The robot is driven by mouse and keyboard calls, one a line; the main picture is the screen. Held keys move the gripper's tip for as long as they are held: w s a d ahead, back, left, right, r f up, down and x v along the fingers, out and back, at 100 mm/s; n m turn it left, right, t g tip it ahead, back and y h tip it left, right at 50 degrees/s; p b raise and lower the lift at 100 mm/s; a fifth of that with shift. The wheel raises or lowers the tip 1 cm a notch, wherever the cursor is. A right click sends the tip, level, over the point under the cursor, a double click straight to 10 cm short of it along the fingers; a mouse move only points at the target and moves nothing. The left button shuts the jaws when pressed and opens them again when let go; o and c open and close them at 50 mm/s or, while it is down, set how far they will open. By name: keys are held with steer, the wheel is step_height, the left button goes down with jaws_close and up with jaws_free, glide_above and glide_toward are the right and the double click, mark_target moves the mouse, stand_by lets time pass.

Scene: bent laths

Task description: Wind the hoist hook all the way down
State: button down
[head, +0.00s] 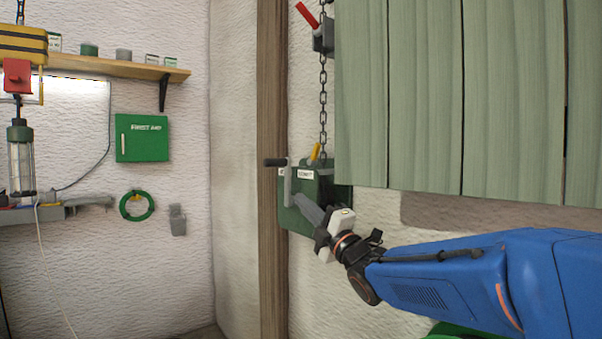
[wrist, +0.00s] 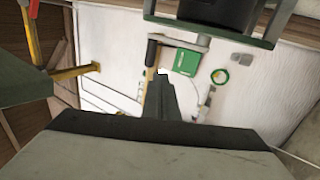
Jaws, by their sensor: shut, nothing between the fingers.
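The green winch box (head: 330,193) is mounted on the wall beside the wooden post, with a label on its front. Its crank has a grey arm (head: 288,185) and a black handle (head: 275,162) pointing left; the handle also shows in the wrist view (wrist: 151,52). A chain (head: 323,95) runs up from the box. The yellow-and-black hoist block (head: 22,42) hangs at the top left, with a red part (head: 17,76) below it. I cannot make out the hook clearly. My gripper (head: 307,208) is shut and empty in front of the box, below the crank handle.
A yellow lever (head: 316,152) stands at the box, and a red lever (head: 307,14) sits above on the chain. Green boards (head: 460,95) overhang my arm at the right. A lantern (head: 20,160) hangs at the left. A first aid box (head: 142,138) is on the wall.

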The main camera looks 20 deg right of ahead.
mark_target(278, 164)
steer(key=shift+m+t, duration=0.3)
steer(key=shift+t, duration=0.1)
steer(key=x, duration=0.4)
steer(key=r+x, duration=0.1)
steer(key=x, duration=0.3)
steer(key=d+x, duration=0.1)
steer(key=x, duration=0.4)
steer(key=shift+s+r, duration=0.2)
steer(key=shift+s, duration=0.1)
